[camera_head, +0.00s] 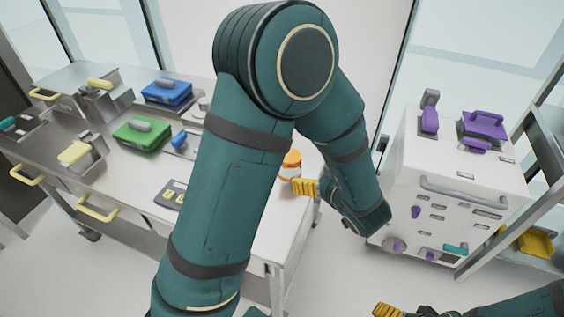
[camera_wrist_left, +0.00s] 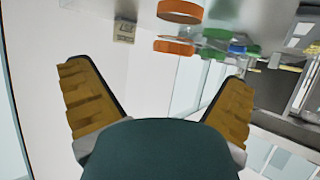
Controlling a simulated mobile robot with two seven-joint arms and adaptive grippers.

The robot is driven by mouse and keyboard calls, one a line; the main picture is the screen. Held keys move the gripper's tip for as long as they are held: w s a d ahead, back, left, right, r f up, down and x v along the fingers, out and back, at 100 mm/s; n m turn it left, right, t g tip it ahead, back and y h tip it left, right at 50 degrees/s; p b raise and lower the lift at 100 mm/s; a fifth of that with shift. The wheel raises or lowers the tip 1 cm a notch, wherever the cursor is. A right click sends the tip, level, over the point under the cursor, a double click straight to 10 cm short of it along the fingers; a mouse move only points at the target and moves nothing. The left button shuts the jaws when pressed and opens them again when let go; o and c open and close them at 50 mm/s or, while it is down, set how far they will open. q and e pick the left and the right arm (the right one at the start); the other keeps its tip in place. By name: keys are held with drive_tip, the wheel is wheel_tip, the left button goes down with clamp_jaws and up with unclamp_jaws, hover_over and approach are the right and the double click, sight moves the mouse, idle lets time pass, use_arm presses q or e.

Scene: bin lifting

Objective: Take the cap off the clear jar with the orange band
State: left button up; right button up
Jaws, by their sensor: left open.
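The clear jar (camera_head: 289,171) with an orange cap (camera_head: 292,157) and an orange band stands upright near the right end of the metal cart, partly hidden by my left arm. In the left wrist view, which is upside down, the cap (camera_wrist_left: 175,47) and the orange band (camera_wrist_left: 180,11) show at the top, beyond my fingertips. My left gripper (camera_head: 304,187) is close to the jar's right side; its spread yellow fingers also show in the left wrist view (camera_wrist_left: 157,82), with nothing between them. My right gripper (camera_head: 386,310) is at the bottom edge, mostly cut off.
The metal cart (camera_head: 118,170) holds a green case (camera_head: 142,134), a blue case (camera_head: 167,92) and items with yellow handles. A white cabinet (camera_head: 465,175) with purple-handled parts stands at the right. My left arm hides the cart's middle. Floor is open between cart and cabinet.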

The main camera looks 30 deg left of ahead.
sight(295, 161)
use_arm(q)
drive_tip(key=shift+n+g+y, duration=0.5)
drive_tip(key=x, duration=0.2)
drive_tip(key=r+b+x, duration=0.1)
drive_tip(key=x, duration=0.2)
drive_tip(key=s+a+b+x, duration=0.1)
drive_tip(key=x, duration=0.2)
drive_tip(key=shift+w+a+r, duration=0.15)
drive_tip(key=shift+a, duration=0.05)
drive_tip(key=shift+b+x, duration=0.95)
drive_tip(key=shift+x, duration=1.75)
drive_tip(key=c, duration=1.4)
use_arm(e)
drive_tip(key=x, duration=0.2)
drive_tip(key=d+x, duration=0.1)
drive_tip(key=x, duration=0.1)
drive_tip(key=shift+w+a+f, duration=0.1)
drive_tip(key=shift+f, duration=0.15)
